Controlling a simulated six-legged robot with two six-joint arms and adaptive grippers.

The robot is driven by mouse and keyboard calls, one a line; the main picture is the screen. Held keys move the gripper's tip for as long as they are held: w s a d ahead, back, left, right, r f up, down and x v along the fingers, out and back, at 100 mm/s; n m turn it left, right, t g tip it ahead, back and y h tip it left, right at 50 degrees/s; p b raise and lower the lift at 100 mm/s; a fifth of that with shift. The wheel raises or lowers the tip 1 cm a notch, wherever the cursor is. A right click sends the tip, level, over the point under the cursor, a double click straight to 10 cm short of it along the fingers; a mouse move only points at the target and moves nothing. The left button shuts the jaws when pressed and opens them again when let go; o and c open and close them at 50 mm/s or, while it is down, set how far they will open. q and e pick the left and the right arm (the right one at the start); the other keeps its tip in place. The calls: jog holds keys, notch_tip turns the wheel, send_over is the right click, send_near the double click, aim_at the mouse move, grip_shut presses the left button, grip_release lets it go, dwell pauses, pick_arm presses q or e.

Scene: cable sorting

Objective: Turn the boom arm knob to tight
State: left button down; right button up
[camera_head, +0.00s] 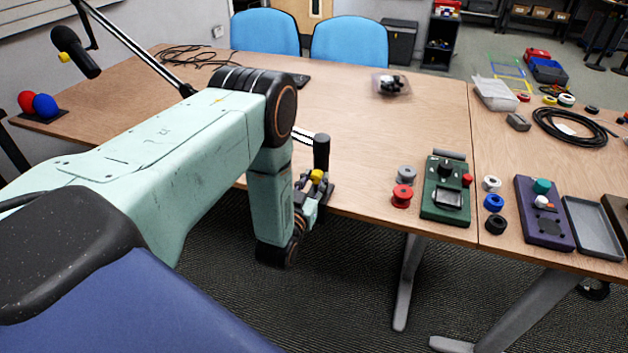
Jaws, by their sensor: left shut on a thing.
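The boom arm (140,50) slants down from the upper left, passes behind my left arm and shows again as a light bar by a black upright post (322,150) near the table's front edge. A yellow knob (317,176) sits low beside this post. My left gripper (312,192) is at this knob, shut on it, with its fingers small and partly hidden by my wrist. Any marking of tight or loose is too small to see. A black microphone (75,52) with a small yellow knob (64,57) hangs at the boom's far left. My right gripper is out of view.
The wooden table (350,130) is mostly clear at its middle. A green device (446,190) and grey and red spools (402,196) stand to the right of my gripper. Red and blue balls (45,105) lie at the left. Two blue chairs (265,32) stand behind.

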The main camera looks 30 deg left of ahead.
pick_arm(q)
jog(key=m+p, duration=0.1)
jog(key=m, duration=0.3)
jog(key=shift+d, duration=0.1)
jog(key=m+p, duration=0.1)
jog(key=m, duration=0.3)
jog(key=shift+m, duration=0.3)
jog(key=m+p, duration=0.1)
jog(key=m, duration=0.3)
jog(key=shift+f, duration=0.1)
jog(key=shift+m+p, duration=0.5)
jog(key=shift+m, duration=2)
jog(key=shift+f, duration=0.1)
jog(key=c, duration=1)
grip_release()
